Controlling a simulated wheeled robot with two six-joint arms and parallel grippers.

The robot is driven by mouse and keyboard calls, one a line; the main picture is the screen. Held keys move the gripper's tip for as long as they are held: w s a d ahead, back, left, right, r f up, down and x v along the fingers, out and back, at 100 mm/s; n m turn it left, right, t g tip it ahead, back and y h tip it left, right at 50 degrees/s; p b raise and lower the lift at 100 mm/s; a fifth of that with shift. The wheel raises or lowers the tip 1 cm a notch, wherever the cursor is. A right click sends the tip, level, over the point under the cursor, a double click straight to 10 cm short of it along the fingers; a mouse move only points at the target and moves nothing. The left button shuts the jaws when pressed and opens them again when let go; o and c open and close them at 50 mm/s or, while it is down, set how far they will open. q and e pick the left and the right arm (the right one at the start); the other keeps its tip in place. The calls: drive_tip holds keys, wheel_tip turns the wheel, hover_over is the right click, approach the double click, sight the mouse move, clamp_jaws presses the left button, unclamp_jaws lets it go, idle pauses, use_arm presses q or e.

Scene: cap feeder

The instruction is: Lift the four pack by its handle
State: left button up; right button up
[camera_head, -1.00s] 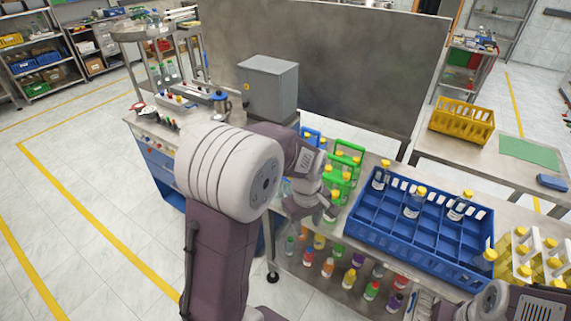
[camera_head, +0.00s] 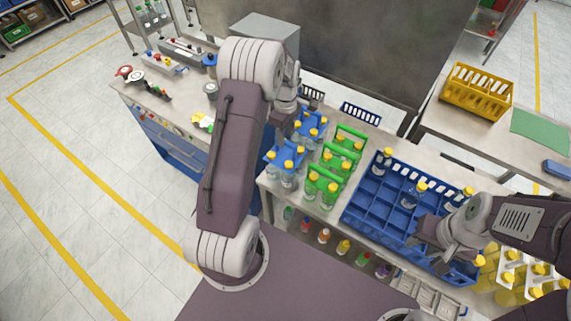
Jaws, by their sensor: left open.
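Several four packs of clear bottles with yellow caps stand on the steel table. Two are in blue carriers, one nearer (camera_head: 284,160) and one farther (camera_head: 312,122). My right gripper (camera_head: 424,240) is over the front right of the blue crate (camera_head: 352,208). Its jaw gap is unclear.
The blue divided crate holds a few bottles (camera_head: 381,162). White carriers (camera_head: 512,277) with yellow bottles stand at the right. A grey box (camera_head: 266,32) and dark panel (camera_head: 375,50) stand behind. A yellow crate (camera_head: 476,91) is on another table.

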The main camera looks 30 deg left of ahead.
sight(286, 145)
use_arm(q)
drive_tip(key=f, duration=0.1)
drive_tip(key=w+f, duration=0.1)
drive_tip(key=f, duration=0.1)
drive_tip(key=shift+w+a+f+p, duration=0.2)
drive_tip(key=shift+a+f+p, duration=0.1)
drive_tip(key=shift+f, duration=0.15)
drive_tip(key=shift+s+d+f+p, duration=0.1)
drive_tip(key=shift+s+f+p, duration=0.1)
drive_tip(key=shift+f+p, duration=0.35)
drive_tip(key=shift+s+d+f+p, duration=0.1)
drive_tip(key=shift+s+f+p, duration=0.05)
drive_tip(key=shift+f+p, duration=0.4)
wheel_tip(286, 145, down, 2)
drive_tip(key=shift+w+a+f, duration=0.1)
drive_tip(key=shift+w, duration=0.05)
drive_tip(key=shift+w+a+f, duration=0.1)
drive_tip(key=shift+w+f, duration=0.1)
drive_tip(key=shift+s+r, duration=0.1)
drive_tip(key=shift+s, duration=0.1)
clamp_jaws()
use_arm(e)
drive_tip(key=r, duration=0.1)
drive_tip(key=w+r, duration=0.1)
drive_tip(key=r, duration=0.1)
drive_tip(key=shift+a, duration=0.2)
use_arm(q)
drive_tip(key=shift+w+r, duration=0.1)
drive_tip(key=shift+w, duration=0.1)
